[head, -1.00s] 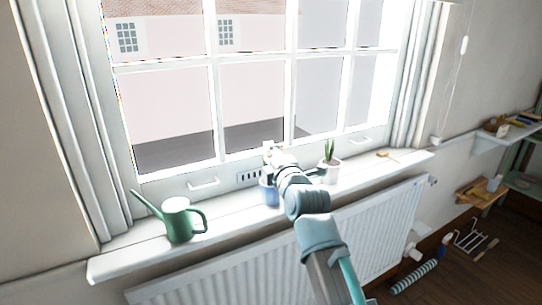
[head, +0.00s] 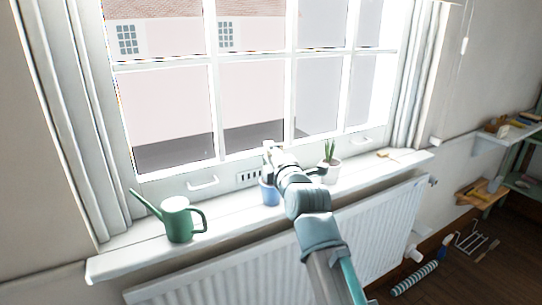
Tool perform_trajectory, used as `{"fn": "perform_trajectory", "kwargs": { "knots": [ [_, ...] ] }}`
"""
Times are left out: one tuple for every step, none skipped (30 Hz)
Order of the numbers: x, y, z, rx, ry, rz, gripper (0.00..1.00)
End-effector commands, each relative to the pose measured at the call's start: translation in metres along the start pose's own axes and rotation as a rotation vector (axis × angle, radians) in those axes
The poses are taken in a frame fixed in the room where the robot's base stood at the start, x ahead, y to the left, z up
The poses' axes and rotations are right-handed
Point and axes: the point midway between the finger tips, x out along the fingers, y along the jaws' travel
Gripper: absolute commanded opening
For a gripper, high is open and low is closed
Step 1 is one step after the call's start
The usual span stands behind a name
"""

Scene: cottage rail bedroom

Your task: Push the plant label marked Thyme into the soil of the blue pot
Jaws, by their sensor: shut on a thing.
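The blue pot (head: 269,193) stands on the windowsill near its middle, partly hidden behind my arm. My gripper (head: 268,150) is above the blue pot, close to the window frame. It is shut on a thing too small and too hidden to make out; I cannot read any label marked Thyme. The soil in the blue pot is hidden by my arm, so I cannot tell whether anything touches it.
A green watering can (head: 179,220) stands on the sill (head: 120,262) to the left. A white pot with a spiky plant (head: 329,166) is just right of my arm. A small brown item (head: 386,154) lies farther right. A radiator (head: 385,220) is below.

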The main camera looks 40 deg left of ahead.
Motion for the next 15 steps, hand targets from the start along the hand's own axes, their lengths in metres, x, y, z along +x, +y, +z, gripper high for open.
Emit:
{"fn": "perform_trajectory", "kwargs": {
  "knots": [
    [0.0001,-0.0001,0.0,0.0,0.0,0.0,0.16],
    [0.0,0.0001,0.0,0.0,0.0,0.0,0.16],
    [0.0,0.0002,0.0,0.0,0.0,0.0,0.16],
    [0.0,0.0002,0.0,0.0,0.0,0.0,0.16],
    [0.0,0.0003,0.0,0.0,0.0,0.0,0.16],
    [0.0,0.0003,0.0,0.0,0.0,0.0,0.16],
    [0.0,0.0003,0.0,0.0,0.0,0.0,0.16],
    [0.0,0.0002,0.0,0.0,0.0,0.0,0.16],
    [0.0,0.0,0.0,0.0,0.0,0.0,0.16],
    [0.0,-0.0002,0.0,0.0,0.0,0.0,0.16],
    [0.0,-0.0005,0.0,0.0,0.0,0.0,0.16],
    [-0.0001,-0.0011,-0.0001,0.0,0.0,0.0,0.16],
    [-0.0001,-0.0016,-0.0001,0.0,0.0,0.0,0.16],
    [-0.0001,-0.0023,-0.0001,0.0,0.0,0.0,0.16],
    [-0.0001,-0.0032,0.0,0.0,0.0,0.0,0.16]
  ]
}}
